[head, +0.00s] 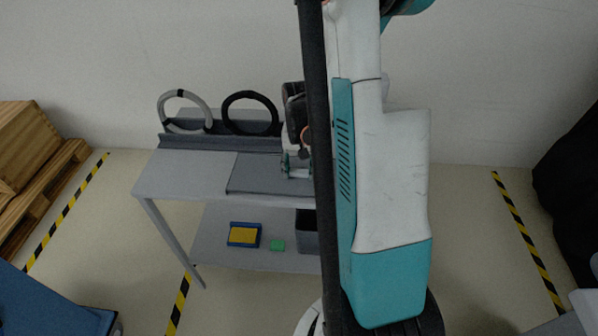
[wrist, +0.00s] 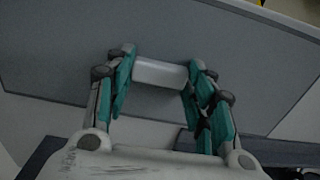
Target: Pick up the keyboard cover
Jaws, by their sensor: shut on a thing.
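The keyboard cover appears to be the flat dark grey panel (head: 252,172) on top of the grey cart (head: 178,178). In the wrist view the panel (wrist: 60,62) fills much of the picture and has a pale block-like handle (wrist: 160,73). My gripper (head: 298,168) is over the panel, partly hidden by my arm in the head view. In the wrist view its two teal fingers (wrist: 158,78) are shut on the handle, one at each end. The right part of the panel is hidden behind my arm in the head view. I cannot tell whether the panel touches the cart top.
A grey ring (head: 163,108) and a black ring (head: 225,108) stand at the cart's back edge. The lower shelf holds a blue-and-yellow item (head: 243,235), a green block (head: 277,245) and a dark bin (head: 306,240). A wooden crate (head: 35,140) stands left; something black (head: 575,190) is right.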

